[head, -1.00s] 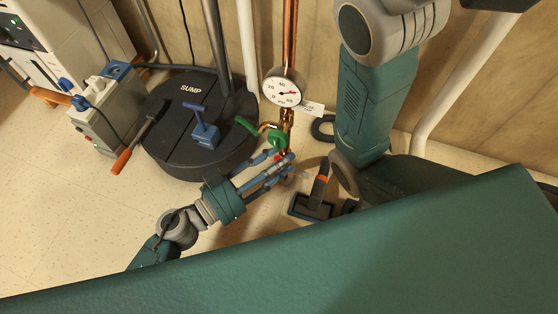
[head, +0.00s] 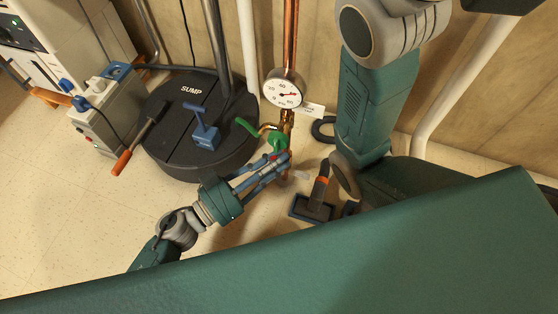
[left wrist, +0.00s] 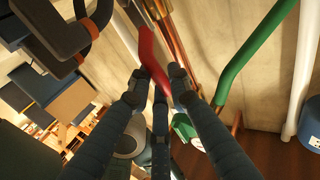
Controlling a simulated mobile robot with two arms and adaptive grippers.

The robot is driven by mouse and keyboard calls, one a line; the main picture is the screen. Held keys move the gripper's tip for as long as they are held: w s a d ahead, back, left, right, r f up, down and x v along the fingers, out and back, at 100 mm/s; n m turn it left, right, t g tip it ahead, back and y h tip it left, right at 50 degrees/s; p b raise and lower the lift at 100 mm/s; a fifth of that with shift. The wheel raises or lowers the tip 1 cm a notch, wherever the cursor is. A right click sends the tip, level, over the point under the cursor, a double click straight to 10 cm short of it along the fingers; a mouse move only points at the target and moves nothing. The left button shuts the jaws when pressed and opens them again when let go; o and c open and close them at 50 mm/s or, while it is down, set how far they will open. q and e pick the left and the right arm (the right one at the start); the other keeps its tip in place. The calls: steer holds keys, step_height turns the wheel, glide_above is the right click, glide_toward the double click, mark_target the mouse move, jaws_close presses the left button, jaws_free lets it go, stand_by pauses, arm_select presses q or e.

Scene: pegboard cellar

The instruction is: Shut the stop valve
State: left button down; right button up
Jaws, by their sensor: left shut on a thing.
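A copper pipe (head: 290,40) carries a round gauge (head: 284,93), with valve fittings below it. A green lever (head: 247,127) sticks out to the left of the pipe; it is at the right in the left wrist view (left wrist: 255,45). A red lever (left wrist: 148,50) shows in the left wrist view and only as a small red spot in the head view. My left gripper (head: 279,160) is shut on the red lever, its fingertips (left wrist: 160,82) on either side of it. The fingers hide most of that lever in the head view. My right gripper is not in view.
A black sump lid (head: 180,130) with a blue T-shaped part (head: 204,130) lies left of the pipe. A dark tool with an orange band (head: 321,181) stands close right of my left gripper.

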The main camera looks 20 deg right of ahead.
arm_select(q)
steer(key=shift+w+a+f+n+t+h+b, duration=0.25)
steer(key=shift+w+a+n+t+h, duration=0.25)
steer(key=shift+n, duration=0.55)
steer(key=shift+w+a+f+n+t+h+b, duration=0.2)
steer(key=shift+w+a+n+t, duration=0.3)
steer(key=shift+a+n, duration=0.45)
steer(key=shift+w+a+f+n+t+h+b, duration=0.1)
steer(key=shift+w+a+f+n+t+h, duration=0.4)
steer(key=shift+n, duration=0.6)
steer(key=shift+s+r, duration=0.15)
steer(key=shift+r, duration=0.05)
steer(key=c, duration=1.6)
jaws_free()
steer(key=shift+a, duration=0.1)
steer(key=shift+s, duration=0.1)
steer(key=v, duration=1.2)
steer(key=shift+r, duration=0.15)
